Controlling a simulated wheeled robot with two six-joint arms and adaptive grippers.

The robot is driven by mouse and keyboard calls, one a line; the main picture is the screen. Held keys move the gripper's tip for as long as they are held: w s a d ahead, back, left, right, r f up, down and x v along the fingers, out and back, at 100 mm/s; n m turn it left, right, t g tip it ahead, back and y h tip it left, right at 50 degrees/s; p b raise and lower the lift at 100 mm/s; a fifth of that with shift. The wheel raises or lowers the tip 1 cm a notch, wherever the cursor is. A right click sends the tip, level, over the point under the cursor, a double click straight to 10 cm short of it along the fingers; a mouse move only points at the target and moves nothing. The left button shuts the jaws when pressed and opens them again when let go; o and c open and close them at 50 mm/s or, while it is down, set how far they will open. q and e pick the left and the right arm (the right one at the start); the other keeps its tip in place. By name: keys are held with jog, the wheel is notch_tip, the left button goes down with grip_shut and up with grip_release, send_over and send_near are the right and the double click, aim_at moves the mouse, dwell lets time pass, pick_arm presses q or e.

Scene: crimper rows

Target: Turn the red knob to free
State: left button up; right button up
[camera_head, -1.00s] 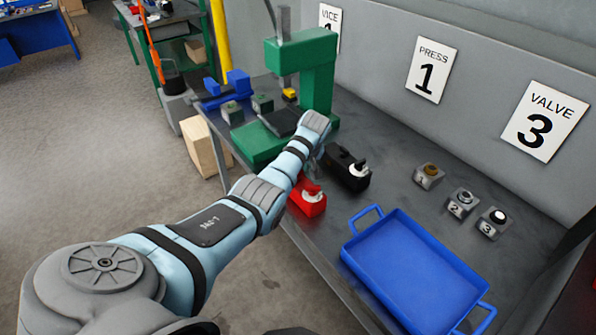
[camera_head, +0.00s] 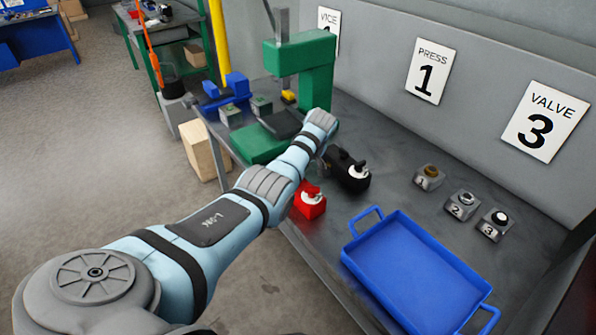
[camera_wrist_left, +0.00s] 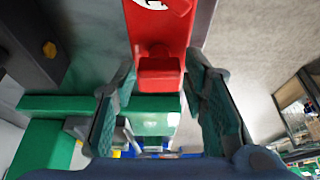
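The red knob (camera_head: 311,190) sits on a red box (camera_head: 309,208) with a white dial, at the front edge of the bench. In the left wrist view the red box (camera_wrist_left: 160,32) shows at the top with part of its white dial. A raised red part (camera_wrist_left: 159,72) lies between the fingertips of my left gripper (camera_wrist_left: 160,72), which is open. Gaps show on both sides, so the fingers do not appear to be clamped on it. My right gripper is not in view.
A green press (camera_head: 318,75) stands at the back left. A blue tray (camera_head: 356,263) and several small numbered blocks (camera_head: 463,205) lie to the right. Bare bench separates them.

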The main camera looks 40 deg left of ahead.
pick_arm(q)
jog(key=shift+o, duration=0.8)
jog(key=shift+d+r, duration=0.1)
jog(key=shift+r, duration=0.15)
jog(key=v, duration=1.1)
jog(key=shift+d+r, duration=0.2)
jog(key=shift+r, duration=0.05)
jog(key=shift+s, duration=0.1)
